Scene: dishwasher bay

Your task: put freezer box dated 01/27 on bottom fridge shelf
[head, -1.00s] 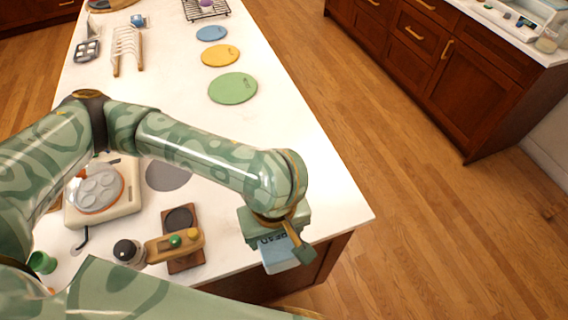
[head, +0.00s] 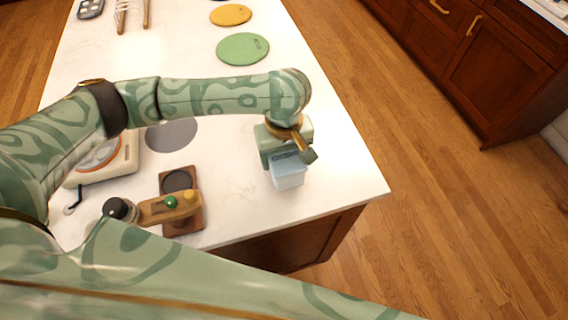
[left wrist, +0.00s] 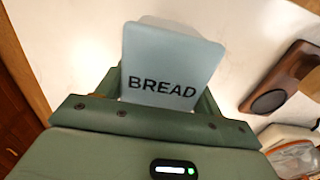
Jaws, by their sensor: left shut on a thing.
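A pale blue box (head: 288,174) is held in my left gripper (head: 291,156), over the right front part of the white counter in the head view. In the left wrist view the box (left wrist: 172,62) stands up between the jaws of the left gripper (left wrist: 165,97), and its near face reads BREAD in dark letters. No date shows on the faces I can see. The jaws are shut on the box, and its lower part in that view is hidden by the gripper. My right gripper is not in view. No fridge or fridge shelf is in view.
The white counter (head: 235,205) has its right edge close to the box. A wooden block with a dark round recess (head: 180,222) and a grey disc (head: 171,134) lie to the left. A green mat (head: 243,48) and a yellow mat (head: 231,15) lie farther back. Wooden floor is clear at right.

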